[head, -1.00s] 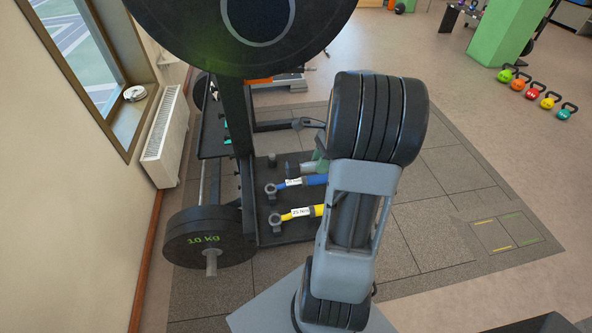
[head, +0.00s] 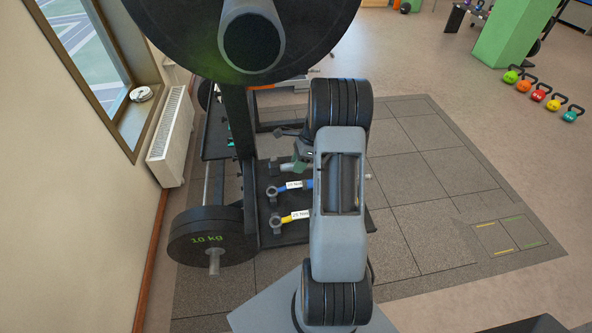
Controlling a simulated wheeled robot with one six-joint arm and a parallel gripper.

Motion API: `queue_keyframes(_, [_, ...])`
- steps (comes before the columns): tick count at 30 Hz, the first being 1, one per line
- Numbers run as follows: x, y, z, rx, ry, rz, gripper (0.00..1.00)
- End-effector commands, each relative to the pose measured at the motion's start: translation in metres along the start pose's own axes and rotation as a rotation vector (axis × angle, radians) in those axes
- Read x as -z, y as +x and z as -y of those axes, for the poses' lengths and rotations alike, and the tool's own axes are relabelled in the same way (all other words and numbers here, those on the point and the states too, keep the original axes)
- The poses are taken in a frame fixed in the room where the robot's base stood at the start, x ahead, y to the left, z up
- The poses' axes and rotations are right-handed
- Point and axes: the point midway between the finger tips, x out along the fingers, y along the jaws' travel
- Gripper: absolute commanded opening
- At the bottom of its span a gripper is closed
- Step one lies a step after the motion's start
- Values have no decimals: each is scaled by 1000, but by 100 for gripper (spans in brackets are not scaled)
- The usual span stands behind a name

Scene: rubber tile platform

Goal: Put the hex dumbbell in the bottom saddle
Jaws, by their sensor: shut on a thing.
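My own arm (head: 338,205) stands upright in the middle of the head view and covers much of what lies behind it. My gripper is hidden behind the arm, so its fingers and anything between them do not show. A small dark part (head: 290,133) sticks out left of the upper arm; I cannot tell what it belongs to. I cannot make out the hex dumbbell. A black rack stands left of the arm, with yellow (head: 296,216), blue (head: 295,186) and green (head: 290,167) handled pieces low on it. I cannot tell which part is the bottom saddle.
A 10 kg plate (head: 205,238) sits at the rack's lower left. A large black disc (head: 180,25) and a dark post (head: 241,150) stand close in front. A radiator (head: 170,137) lines the left wall. The tiled floor (head: 425,190) is clear to the right. Kettlebells (head: 538,95) stand far right.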

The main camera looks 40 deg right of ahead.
Motion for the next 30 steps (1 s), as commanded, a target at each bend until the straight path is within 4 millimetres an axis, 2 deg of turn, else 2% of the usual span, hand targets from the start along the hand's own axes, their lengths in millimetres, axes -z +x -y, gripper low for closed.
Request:
queue_keyframes(9, [7,26,7,1,0,-2,0])
queue_keyframes(25, [10,33,9,2,0,-3,0])
queue_keyframes(26, [10,34,8,0,0,-3,34])
queue_keyframes(30, [10,33,8,0,0,-3,48])
